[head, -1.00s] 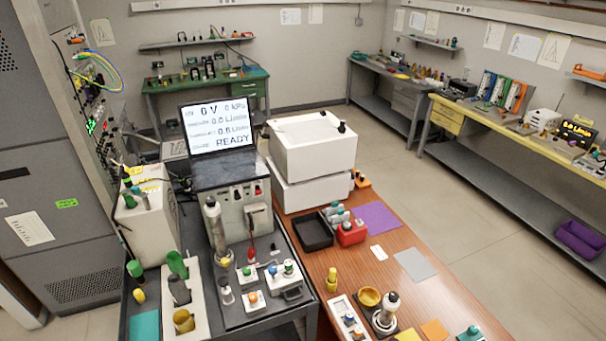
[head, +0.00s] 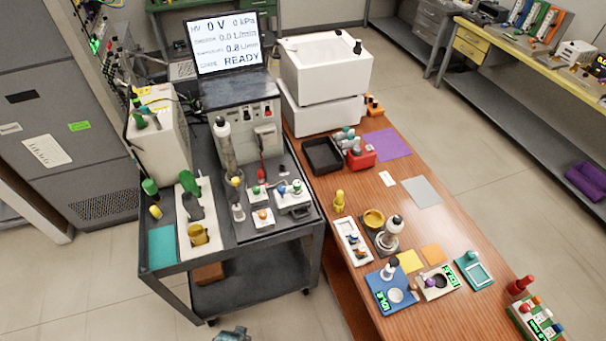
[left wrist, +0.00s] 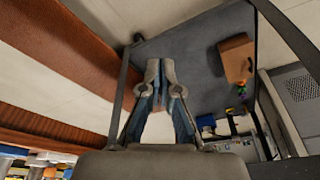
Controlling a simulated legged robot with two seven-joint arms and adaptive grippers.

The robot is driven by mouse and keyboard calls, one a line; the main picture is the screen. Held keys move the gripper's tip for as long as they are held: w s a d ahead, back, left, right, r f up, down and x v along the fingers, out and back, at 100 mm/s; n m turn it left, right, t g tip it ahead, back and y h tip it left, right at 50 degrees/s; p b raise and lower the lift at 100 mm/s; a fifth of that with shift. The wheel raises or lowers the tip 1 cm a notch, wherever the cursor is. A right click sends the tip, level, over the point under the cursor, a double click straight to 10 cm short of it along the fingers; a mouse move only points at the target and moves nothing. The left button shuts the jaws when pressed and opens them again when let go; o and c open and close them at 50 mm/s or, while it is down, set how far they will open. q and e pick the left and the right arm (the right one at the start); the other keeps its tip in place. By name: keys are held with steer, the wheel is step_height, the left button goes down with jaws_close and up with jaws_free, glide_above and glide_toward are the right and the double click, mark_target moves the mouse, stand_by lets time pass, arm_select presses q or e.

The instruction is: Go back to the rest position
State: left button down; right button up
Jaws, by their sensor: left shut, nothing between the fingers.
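My left gripper (left wrist: 160,72) shows in the left wrist view with its fingertips together and nothing between them. It is in free air, with a brown box (left wrist: 236,60) on a dark grey surface beyond it. In the head view, a small blue-grey part that looks like this gripper (head: 232,334) shows at the bottom edge, over the floor in front of the cart. My right gripper is in neither view.
A dark cart (head: 258,270) carries instruments and a screen (head: 225,42) reading READY. Right of it, a wooden table (head: 440,222) holds white boxes (head: 325,65), small devices and coloured pads. Floor is clear in front of the cart and right of the table.

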arm_select(q)
steer(key=s+f+g, duration=0.1)
steer(key=s+f, duration=0.2)
steer(key=f, duration=0.5)
steer(key=s+f, duration=0.3)
steer(key=f, duration=0.5)
steer(key=s+a+f+b, duration=0.1)
steer(key=s+a+f, duration=0.2)
steer(key=s+f, duration=0.8)
steer(key=s, duration=0.3)
steer(key=shift+s+a+g, duration=0.15)
steer(key=shift+s+g, duration=0.15)
steer(key=shift+g, duration=0.1)
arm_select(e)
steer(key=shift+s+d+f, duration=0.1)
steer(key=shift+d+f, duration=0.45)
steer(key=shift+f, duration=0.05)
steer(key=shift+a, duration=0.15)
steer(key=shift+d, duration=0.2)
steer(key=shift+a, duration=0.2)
